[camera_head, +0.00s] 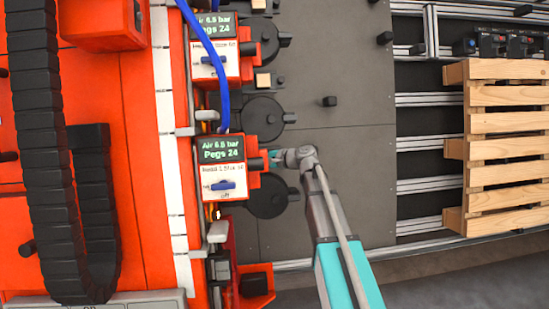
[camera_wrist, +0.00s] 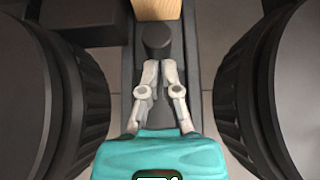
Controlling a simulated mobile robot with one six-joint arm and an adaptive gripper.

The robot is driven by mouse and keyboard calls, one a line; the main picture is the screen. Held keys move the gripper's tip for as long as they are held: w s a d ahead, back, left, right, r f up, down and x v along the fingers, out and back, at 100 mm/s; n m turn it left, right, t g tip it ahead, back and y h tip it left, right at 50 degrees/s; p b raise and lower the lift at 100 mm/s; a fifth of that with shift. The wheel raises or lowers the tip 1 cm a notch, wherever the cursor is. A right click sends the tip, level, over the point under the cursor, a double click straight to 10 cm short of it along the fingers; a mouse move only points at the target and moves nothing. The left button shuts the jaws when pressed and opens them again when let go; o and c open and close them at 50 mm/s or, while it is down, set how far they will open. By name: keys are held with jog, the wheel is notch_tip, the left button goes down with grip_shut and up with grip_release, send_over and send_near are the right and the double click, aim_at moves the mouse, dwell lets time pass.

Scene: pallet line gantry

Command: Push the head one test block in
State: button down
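The nearer head (camera_head: 222,165) has small label text that appears to read Head 1. My gripper (camera_head: 277,157) is at its right side, between two black round discs. In the wrist view my gripper (camera_wrist: 160,66) has its fingertips drawn close together, with nothing visibly held. A black cylinder (camera_wrist: 157,38) is right in front of the tips; I cannot tell if they touch. Beyond it a pale wooden block (camera_wrist: 156,9), probably the test block, is cut off by the top edge.
The black discs (camera_wrist: 25,90) and (camera_wrist: 285,90) flank my gripper closely. The farther head (camera_head: 215,55) has a wooden block (camera_head: 262,80) beside it. A blue hose (camera_head: 215,65) runs past the heads. A wooden pallet (camera_head: 505,145) stands right; the grey plate (camera_head: 350,60) is mostly clear.

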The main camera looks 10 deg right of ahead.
jog(key=shift+d, duration=2.4)
jog(key=shift+s, duration=0.15)
